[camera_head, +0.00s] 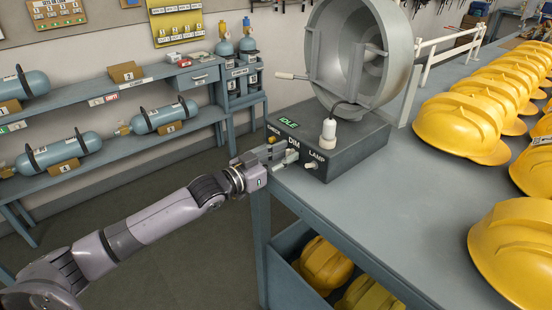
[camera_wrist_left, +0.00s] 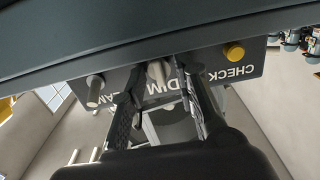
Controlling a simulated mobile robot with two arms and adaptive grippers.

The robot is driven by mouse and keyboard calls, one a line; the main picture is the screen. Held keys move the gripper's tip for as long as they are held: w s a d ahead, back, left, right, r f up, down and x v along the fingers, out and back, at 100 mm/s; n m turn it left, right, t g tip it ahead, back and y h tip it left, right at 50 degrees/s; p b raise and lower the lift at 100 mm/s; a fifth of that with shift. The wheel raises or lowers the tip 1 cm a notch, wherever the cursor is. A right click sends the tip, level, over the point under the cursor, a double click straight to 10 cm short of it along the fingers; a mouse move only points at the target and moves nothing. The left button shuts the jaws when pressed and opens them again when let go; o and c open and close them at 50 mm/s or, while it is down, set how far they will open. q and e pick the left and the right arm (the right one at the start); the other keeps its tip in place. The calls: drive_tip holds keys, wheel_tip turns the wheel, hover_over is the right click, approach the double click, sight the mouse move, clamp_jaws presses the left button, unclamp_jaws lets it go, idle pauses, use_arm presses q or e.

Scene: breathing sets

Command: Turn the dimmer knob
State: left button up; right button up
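The control box (camera_head: 340,150) stands at the near left corner of the grey workbench, labelled CHECK, DIM and LAMP on its front. My left gripper (camera_head: 284,156) reaches its front face at the DIM label. In the left wrist view, which shows the box upside down, the pale dimmer knob (camera_wrist_left: 158,72) lies between the two fingers of the left gripper (camera_wrist_left: 162,78). The fingers are apart, and gaps seem to show on both sides of the knob. In the head view the fingers partly hide the knob. My right gripper is not in view.
A yellow CHECK button (camera_wrist_left: 234,52) and a pale LAMP knob (camera_wrist_left: 95,88) flank the dimmer. Yellow helmets (camera_head: 463,128) line the bench's right side.

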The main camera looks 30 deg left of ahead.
use_arm(q)
drive_tip(key=v, duration=1.2)
idle(0.4)
